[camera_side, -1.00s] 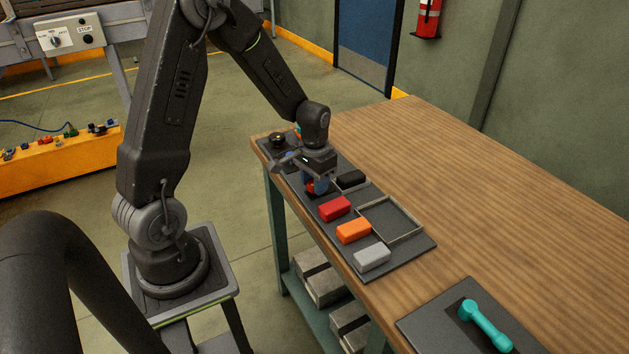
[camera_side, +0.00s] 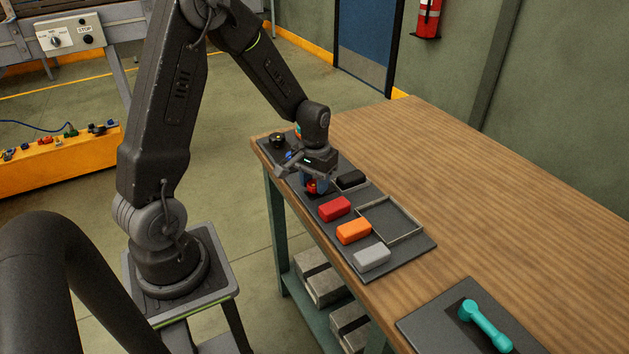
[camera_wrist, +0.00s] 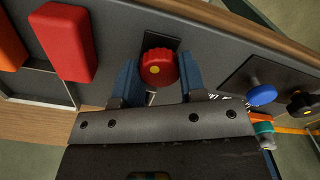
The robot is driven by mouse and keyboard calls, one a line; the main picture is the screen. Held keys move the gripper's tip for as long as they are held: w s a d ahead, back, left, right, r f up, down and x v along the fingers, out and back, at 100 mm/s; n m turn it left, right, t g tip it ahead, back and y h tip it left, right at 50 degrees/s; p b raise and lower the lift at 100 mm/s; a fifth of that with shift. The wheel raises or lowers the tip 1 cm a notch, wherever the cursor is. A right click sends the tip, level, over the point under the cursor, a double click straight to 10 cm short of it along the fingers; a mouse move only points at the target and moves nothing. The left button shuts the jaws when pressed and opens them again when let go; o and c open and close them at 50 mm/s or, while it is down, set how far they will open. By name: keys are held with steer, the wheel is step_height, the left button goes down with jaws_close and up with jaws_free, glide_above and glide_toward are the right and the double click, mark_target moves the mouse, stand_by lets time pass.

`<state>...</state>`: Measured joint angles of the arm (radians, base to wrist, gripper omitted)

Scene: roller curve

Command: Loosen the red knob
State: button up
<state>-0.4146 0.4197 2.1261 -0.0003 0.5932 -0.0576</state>
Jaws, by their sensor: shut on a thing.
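The red knob (camera_wrist: 158,68) has a yellow dot on its face and sits on a small black plate on the dark panel (camera_wrist: 215,45). In the wrist view it lies between the two blue fingers of my gripper (camera_wrist: 160,78). My gripper is shut on the knob from both sides. In the side view my gripper (camera_side: 313,181) is low over the panel, and only a bit of the red knob (camera_side: 311,187) shows between the fingers.
Red (camera_side: 335,208), orange (camera_side: 353,230) and grey (camera_side: 371,258) blocks lie on the panel beside an empty framed tray (camera_side: 417,222). A black block (camera_side: 350,180) is close to my gripper. A blue knob (camera_wrist: 262,95) stands nearby. A teal tool (camera_side: 485,325) lies at front right.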

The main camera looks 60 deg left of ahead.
mark_target(314, 183)
steer(key=o, duration=0.9)
steer(key=shift+f, duration=0.15)
steer(key=shift+o, duration=0.2)
step_height(314, 183, up, 14)
steer(key=s+d+r+m+t, duration=0.2)
steer(key=s+d+r, duration=0.1)
steer(key=s+d, duration=0.4)
steer(key=s+d+r+m+t, duration=0.3)
steer(key=s+d+r, duration=0.1)
steer(key=s+d, duration=0.3)
steer(key=shift+s+d+r+t, duration=0.25)
steer(key=shift+d+t, duration=0.05)
steer(key=shift+d, duration=0.15)
